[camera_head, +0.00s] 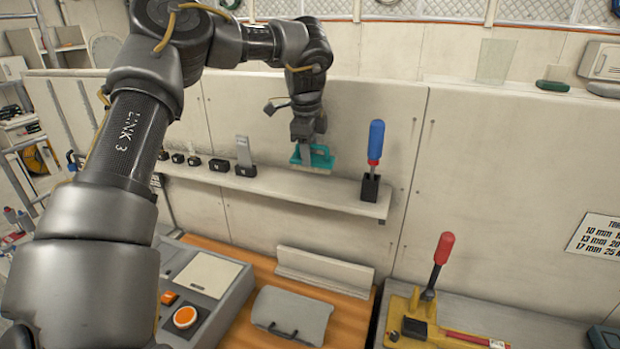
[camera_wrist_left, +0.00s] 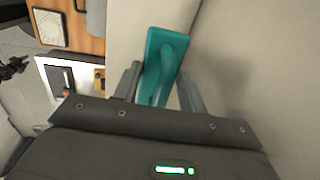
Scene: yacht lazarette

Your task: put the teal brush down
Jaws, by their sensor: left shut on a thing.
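The teal brush (camera_head: 322,158) is in my left gripper (camera_head: 308,150), just above the wall shelf (camera_head: 270,183) in the head view. In the left wrist view the teal brush (camera_wrist_left: 167,55) shows between the two grey fingers of the left gripper (camera_wrist_left: 160,88), which is shut on it. I cannot tell from these views whether the brush touches the shelf. My right gripper is not in view.
A blue-handled tool (camera_head: 375,142) stands upright in a black holder on the shelf's right end. Several black blocks (camera_head: 219,165) stand left of the brush. Below are an orange-brown counter (camera_head: 240,258) and a red-handled tool (camera_head: 443,250) on a yellow base.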

